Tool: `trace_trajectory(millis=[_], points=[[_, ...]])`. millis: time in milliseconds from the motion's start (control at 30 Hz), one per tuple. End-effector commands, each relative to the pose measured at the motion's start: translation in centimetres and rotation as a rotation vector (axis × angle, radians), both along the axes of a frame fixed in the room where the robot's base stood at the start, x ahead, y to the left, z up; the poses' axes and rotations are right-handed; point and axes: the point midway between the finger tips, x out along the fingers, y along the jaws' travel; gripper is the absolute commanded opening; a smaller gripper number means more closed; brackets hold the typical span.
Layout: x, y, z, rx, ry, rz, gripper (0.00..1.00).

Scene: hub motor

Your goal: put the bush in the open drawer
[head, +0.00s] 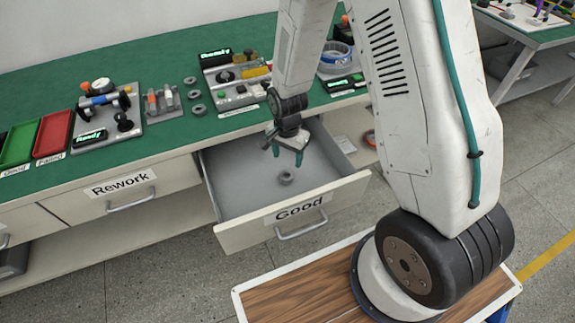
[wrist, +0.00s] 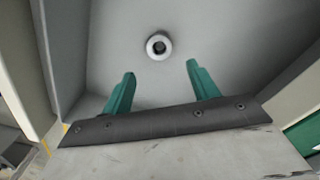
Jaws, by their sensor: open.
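The bush (head: 286,177), a small grey ring, lies on the floor of the open drawer (head: 230,240) labelled "Good". In the wrist view the bush (wrist: 159,46) lies ahead of the fingertips and apart from them. My gripper (head: 288,157) is above the drawer's inside, pointing down, with its two green fingers spread. The fingers also show in the wrist view (wrist: 160,68), with nothing between them.
The drawer labelled "Rework" (head: 130,195) is shut, left of the open one. Several grey rings (head: 194,94) lie on the green bench top (head: 160,150). A green tray (head: 19,145), a red tray (head: 54,134) and fixtures stand there too.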

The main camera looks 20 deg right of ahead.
Motion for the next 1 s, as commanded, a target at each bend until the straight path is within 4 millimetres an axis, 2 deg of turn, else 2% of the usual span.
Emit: trace_trajectory(millis=[100,200,467,567,667,767,800,1000], points=[[0.1,0.0,2.1,0.001,-0.004,0.0,0.59],[0.1,0.0,3.2,0.001,-0.003,0.0,0.59],[0.0,0.0,4.4,0.0,-0.002,0.004,0.59],[-0.1,-0.2,6.1,0.001,-0.009,0.032,0.59],[-0.7,-0.5,9.6,0.0,-0.022,0.098,0.59],[-2.0,-0.9,14.2,-0.001,-0.037,0.191,0.59],[-2.7,-1.2,16.1,-0.003,-0.043,0.231,0.59],[-7.4,-2.1,24.0,-0.012,-0.064,0.432,0.59]])
